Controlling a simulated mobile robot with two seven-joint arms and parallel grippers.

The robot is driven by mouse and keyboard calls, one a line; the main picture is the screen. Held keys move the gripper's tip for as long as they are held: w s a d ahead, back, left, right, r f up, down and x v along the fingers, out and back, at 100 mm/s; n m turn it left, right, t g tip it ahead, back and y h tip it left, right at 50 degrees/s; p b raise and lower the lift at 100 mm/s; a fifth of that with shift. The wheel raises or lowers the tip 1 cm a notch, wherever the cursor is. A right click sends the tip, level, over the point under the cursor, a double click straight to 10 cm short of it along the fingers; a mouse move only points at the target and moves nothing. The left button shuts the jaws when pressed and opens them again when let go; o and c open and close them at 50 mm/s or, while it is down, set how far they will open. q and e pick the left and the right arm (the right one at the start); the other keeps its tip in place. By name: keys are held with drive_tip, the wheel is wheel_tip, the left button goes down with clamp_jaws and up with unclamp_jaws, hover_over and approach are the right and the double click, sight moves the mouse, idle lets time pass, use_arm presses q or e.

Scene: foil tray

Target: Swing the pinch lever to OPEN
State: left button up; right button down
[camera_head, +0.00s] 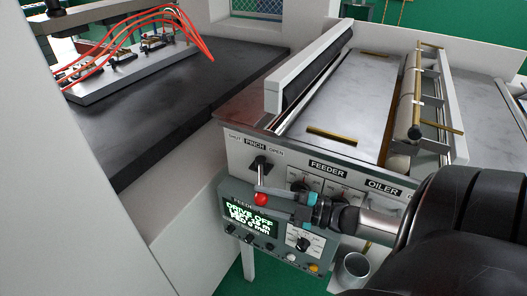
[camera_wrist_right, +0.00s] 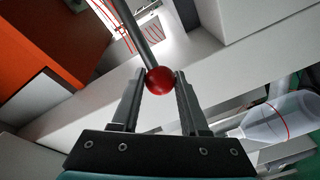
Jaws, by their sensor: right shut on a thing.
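The pinch lever (camera_head: 260,177) is on the feeder's front panel, under the label PINCH, with SHUT printed to the left and OPEN to the right. Its rod hangs about straight down from a black pivot to a red ball knob (camera_head: 261,199). My right gripper (camera_head: 268,193) comes in from the right and is shut on the red knob. In the right wrist view the red knob (camera_wrist_right: 160,80) sits between the two fingertips (camera_wrist_right: 159,76), with the grey rod (camera_wrist_right: 134,30) running up and away from it. My left gripper is not in view.
A control box (camera_head: 250,217) with a lit display reading DRIVE OFF is just below the knob. Dials marked FEEDER and OILER lie right of the lever. A cup (camera_head: 354,269) is low on the right. A clear bottle (camera_wrist_right: 282,117) shows in the wrist view.

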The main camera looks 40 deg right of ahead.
drive_tip(key=shift+w+d, duration=0.1)
drive_tip(key=shift+d, duration=0.25)
drive_tip(key=shift+c, duration=2.1)
unclamp_jaws()
drive_tip(key=shift+a, duration=0.1)
drive_tip(key=shift+r, duration=0.35)
wheel_tip(320, 180, up, 19)
drive_tip(key=p, duration=0.6)
drive_tip(key=shift+r+p, duration=0.2)
drive_tip(key=shift+p, duration=0.1)
drive_tip(key=shift+f, duration=0.1)
